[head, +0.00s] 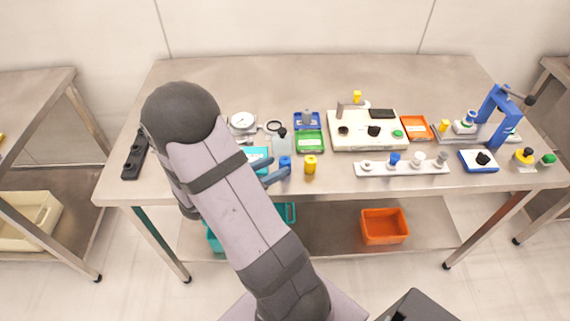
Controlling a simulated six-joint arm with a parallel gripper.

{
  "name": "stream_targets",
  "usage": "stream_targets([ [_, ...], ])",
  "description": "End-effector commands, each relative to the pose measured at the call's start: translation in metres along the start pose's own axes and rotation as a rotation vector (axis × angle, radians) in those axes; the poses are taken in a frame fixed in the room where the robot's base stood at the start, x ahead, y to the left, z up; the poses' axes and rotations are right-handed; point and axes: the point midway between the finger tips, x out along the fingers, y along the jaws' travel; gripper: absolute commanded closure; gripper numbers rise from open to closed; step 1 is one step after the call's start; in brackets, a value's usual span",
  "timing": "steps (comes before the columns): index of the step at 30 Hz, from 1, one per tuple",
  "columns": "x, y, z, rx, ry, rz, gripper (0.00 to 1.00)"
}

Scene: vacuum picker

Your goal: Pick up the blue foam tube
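A small upright blue cylinder (285,161), which looks like the blue foam tube, stands near the front of the steel table, just left of a yellow cylinder (310,164). My gripper (279,169) shows only as two dark blue fingers coming out from behind my arm, low over the table. The fingers are spread with a gap between them. Their tips are close to the blue cylinder's left and lower side; I cannot tell whether they touch it. The gripper's body is hidden by my arm.
A clear bottle (281,143) and a green tray (310,141) stand behind the blue cylinder. A white strip (375,168) with several pegs, one blue, lies to the right. A teal box (257,154) is partly hidden by my arm. The table's front edge is close.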

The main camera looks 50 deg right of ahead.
Motion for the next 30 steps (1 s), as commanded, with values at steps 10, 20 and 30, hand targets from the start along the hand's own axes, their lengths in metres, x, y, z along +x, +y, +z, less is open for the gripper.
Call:
stream_targets([
  [10, 0.027, -0.003, 0.002, -0.001, 0.001, -0.005, 0.65],
  [20, 0.052, -0.002, 0.001, 0.001, 0.001, 0.0, 0.65],
  [30, 0.052, -0.002, 0.001, 0.001, 0.0, 0.0, 0.96],
])
